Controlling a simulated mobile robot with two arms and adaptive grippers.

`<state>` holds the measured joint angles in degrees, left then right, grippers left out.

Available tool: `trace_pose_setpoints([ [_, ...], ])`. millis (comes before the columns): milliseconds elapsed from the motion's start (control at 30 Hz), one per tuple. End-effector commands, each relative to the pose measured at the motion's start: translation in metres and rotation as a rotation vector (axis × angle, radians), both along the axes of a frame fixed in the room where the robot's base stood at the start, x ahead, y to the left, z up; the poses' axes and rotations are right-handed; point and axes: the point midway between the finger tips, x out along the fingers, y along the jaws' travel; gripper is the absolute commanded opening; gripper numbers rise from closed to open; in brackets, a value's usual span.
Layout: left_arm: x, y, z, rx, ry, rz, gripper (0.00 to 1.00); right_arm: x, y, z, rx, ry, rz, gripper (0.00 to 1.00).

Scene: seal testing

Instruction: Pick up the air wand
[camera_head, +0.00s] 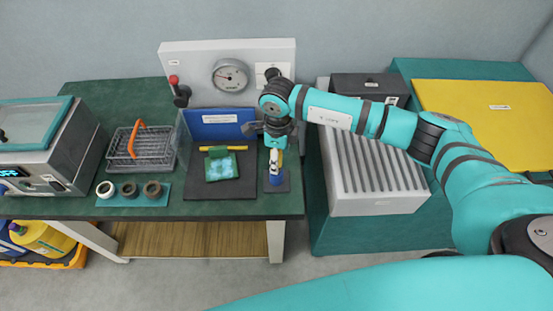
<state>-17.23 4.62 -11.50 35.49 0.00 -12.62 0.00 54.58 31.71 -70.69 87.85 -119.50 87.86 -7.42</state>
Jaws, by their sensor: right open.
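A small upright tool with a white and yellow upper part and a blue lower part, apparently the air wand (275,170), stands on a small dark pad near the right end of the green bench. My right gripper (274,146) points down just above it, open. The gripper and wrist hide the tool's top, and I cannot tell whether the fingers touch it. My left gripper is not in view.
Behind stand a blue panel (219,124) and a gauge board (190,58). A wire basket (140,160), several rings and a grey machine (45,150) are farther left. A ribbed grey unit (377,205) stands right.

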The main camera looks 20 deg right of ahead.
Motion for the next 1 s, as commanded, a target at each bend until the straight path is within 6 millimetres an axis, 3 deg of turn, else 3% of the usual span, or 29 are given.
trace_pose_setpoints([
  [167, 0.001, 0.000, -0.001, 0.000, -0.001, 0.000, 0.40, 0.000, 0.000, 0.000, 0.000, 0.000, 0.000, 0.53],
  [567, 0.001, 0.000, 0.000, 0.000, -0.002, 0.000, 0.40, 0.000, 0.000, 0.000, -0.001, 0.001, -0.001, 0.01],
  [867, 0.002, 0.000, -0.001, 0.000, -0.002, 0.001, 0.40, 0.001, 0.000, 0.002, -0.001, -0.001, -0.001, 0.00],
  [1000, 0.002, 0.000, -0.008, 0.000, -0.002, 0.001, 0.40, 0.002, 0.000, 0.016, 0.001, -0.005, -0.001, 0.00],
])
